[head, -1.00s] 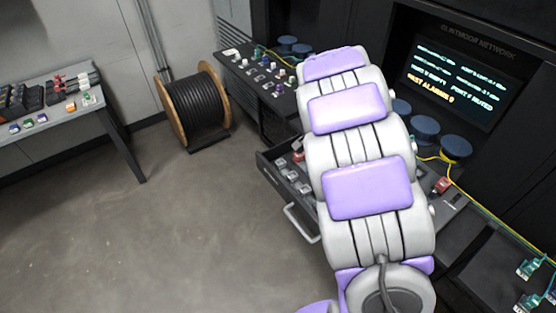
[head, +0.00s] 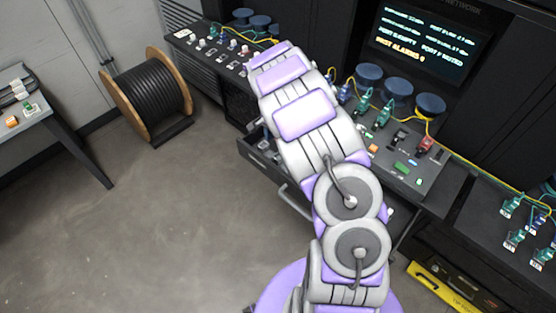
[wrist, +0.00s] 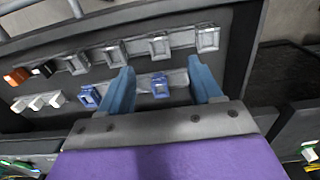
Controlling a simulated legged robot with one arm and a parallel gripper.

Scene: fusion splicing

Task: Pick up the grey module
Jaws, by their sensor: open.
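In the wrist view several grey modules stand in the far row of a dark tray; one grey module (wrist: 158,44) is just beyond the gap between my fingertips. Another grey module (wrist: 207,38) is near the right fingertip, and more stand to the left. I cannot tell which one is meant. My gripper (wrist: 163,76) is open, its two blue fingers over the tray. A blue module (wrist: 160,86) shows between the fingers; nothing is visibly held. In the head view my arm hides the gripper and most of the open drawer (head: 262,158).
Another blue module (wrist: 90,97), white modules (wrist: 38,101) and an orange module (wrist: 17,76) share the tray. In the head view a cable reel (head: 148,96) stands at left. A console with a screen (head: 424,42) is at right. The floor at left is clear.

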